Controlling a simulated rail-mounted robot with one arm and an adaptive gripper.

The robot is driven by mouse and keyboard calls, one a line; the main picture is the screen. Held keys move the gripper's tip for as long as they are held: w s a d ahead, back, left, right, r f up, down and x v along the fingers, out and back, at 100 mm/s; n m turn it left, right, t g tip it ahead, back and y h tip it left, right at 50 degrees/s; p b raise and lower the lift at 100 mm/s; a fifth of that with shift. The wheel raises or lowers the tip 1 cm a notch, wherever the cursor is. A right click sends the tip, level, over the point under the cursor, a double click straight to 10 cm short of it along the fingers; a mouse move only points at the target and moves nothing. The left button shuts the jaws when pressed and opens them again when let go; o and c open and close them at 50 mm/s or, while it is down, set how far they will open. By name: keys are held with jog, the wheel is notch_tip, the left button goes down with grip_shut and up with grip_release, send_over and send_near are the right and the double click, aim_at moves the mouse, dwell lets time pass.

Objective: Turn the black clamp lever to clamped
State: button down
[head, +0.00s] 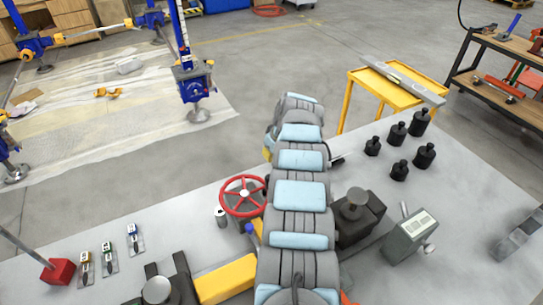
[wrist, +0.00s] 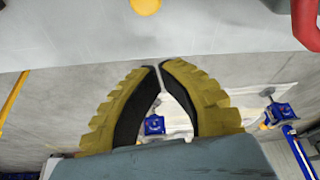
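A short, dark, thin bar (head: 338,160) sticks out to the right of my arm near the table's far edge in the head view. It may be the black clamp lever, but its base is hidden behind my arm and I cannot tell its setting. My gripper (wrist: 159,66) shows in the wrist view with its two yellow-and-black fingers arched together. The fingertips all but meet, with nothing seen held between them. In the head view my arm hides nearly all of the gripper. No black lever is clear in the wrist view.
A red handwheel (head: 243,196) stands left of my arm and shows in the wrist view's corner (wrist: 308,25). Right of my arm are a dark block with a round top (head: 355,208), a grey box (head: 410,238) and several black weights (head: 398,133). A yellow stand (head: 355,95) is beyond the table.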

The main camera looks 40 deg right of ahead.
jog(key=v, duration=0.7)
jog(key=shift+d+r, duration=0.25)
jog(key=shift+r, duration=0.1)
jog(key=shift+w+a+f, duration=0.1)
jog(key=shift+w+a, duration=0.15)
